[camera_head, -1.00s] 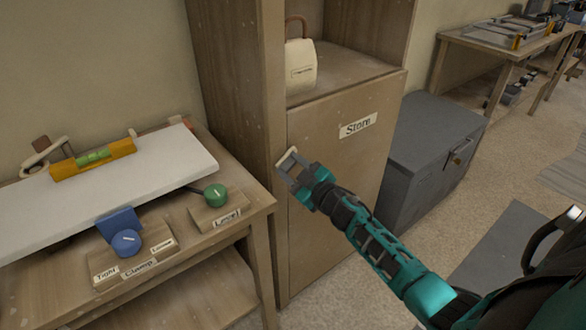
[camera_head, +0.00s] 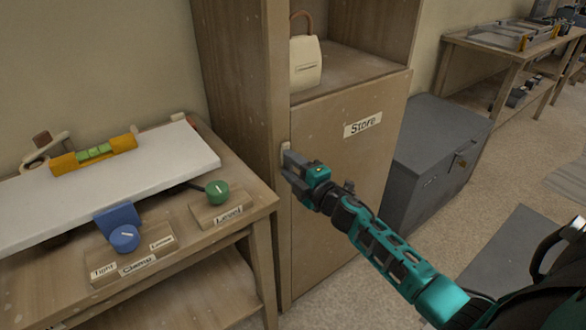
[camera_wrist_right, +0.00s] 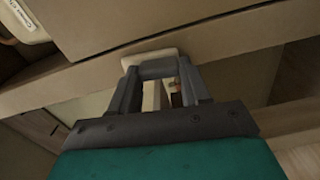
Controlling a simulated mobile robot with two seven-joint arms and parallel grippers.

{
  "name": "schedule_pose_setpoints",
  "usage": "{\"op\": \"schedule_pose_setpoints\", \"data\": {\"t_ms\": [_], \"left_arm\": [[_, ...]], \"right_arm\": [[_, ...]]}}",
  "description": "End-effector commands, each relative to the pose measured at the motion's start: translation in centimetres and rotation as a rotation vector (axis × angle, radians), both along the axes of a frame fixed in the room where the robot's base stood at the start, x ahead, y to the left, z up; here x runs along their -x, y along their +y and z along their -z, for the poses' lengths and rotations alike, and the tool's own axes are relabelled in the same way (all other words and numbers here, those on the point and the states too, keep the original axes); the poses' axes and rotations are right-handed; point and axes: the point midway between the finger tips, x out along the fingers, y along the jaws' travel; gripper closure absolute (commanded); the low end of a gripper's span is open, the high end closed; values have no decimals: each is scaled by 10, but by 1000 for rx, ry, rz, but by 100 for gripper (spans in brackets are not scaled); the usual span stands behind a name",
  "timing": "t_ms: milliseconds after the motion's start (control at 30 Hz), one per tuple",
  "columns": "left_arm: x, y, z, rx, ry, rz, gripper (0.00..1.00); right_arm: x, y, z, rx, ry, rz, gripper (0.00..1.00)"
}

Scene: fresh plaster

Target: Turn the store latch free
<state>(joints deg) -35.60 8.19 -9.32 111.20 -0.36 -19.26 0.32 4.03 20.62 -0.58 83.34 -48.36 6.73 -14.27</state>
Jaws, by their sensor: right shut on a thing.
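The store latch (camera_head: 286,150) is a small cream piece at the left edge of the wooden store door (camera_head: 345,215), which is closed and labelled "Store". It stands about upright, and my right gripper hides much of it. My right gripper (camera_head: 289,163) is shut on the latch. In the right wrist view, the gripper's fingers (camera_wrist_right: 158,75) reach up to the cream latch (camera_wrist_right: 150,56) by the door edge. My left gripper is not in view.
Left stands a wooden bench (camera_head: 175,222) with a white board (camera_head: 130,180), a yellow level (camera_head: 93,156), a blue knob (camera_head: 124,238) and a green knob (camera_head: 217,192). A grey chest (camera_head: 430,150) stands right of the cabinet. A cream bag (camera_head: 306,65) sits on the open shelf.

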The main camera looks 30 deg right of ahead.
Motion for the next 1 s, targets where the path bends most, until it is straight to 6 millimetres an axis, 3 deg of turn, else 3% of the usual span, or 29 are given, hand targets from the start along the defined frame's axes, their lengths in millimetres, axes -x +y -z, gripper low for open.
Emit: {"op": "schedule_pose_setpoints", "data": {"t_ms": [300, 833, 867, 1000], "left_arm": [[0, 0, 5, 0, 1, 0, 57], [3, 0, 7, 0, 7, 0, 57], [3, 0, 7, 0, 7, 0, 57], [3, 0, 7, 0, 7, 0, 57]], "right_arm": [[1, 1, 1, 116, -8, 0, 84], [1, 2, 1, 140, -9, 0, 84], [1, 2, 1, 140, -9, 0, 51], [0, 2, 1, 138, -9, 0, 38]]}}
